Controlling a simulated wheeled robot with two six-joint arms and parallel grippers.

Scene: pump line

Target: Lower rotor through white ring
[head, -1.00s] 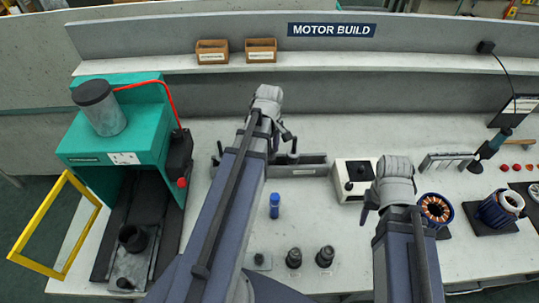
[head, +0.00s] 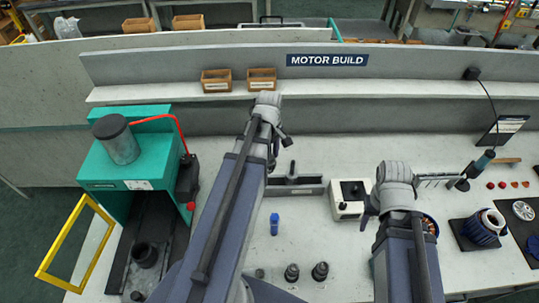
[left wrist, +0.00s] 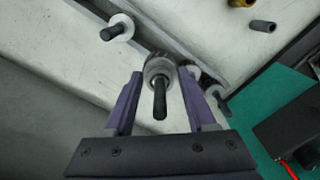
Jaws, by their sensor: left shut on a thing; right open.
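My left gripper (left wrist: 160,80) is shut on a grey rotor (left wrist: 159,66) with a dark shaft, held between its two purple fingers in the left wrist view. In the head view my left wrist hides the rotor and most of this gripper. Another stator with copper windings (head: 429,224) is mostly hidden by my right arm. My right gripper (head: 370,208) is open and empty, left of that stator; its fingers are only partly visible.
A grey trough (head: 308,186) and a white box with a knob (head: 349,200) stand mid-table. A blue bottle (head: 274,224) and dark fittings (head: 292,272) stand in front. The green press (head: 110,170) with its yellow gate (head: 75,235) is at left.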

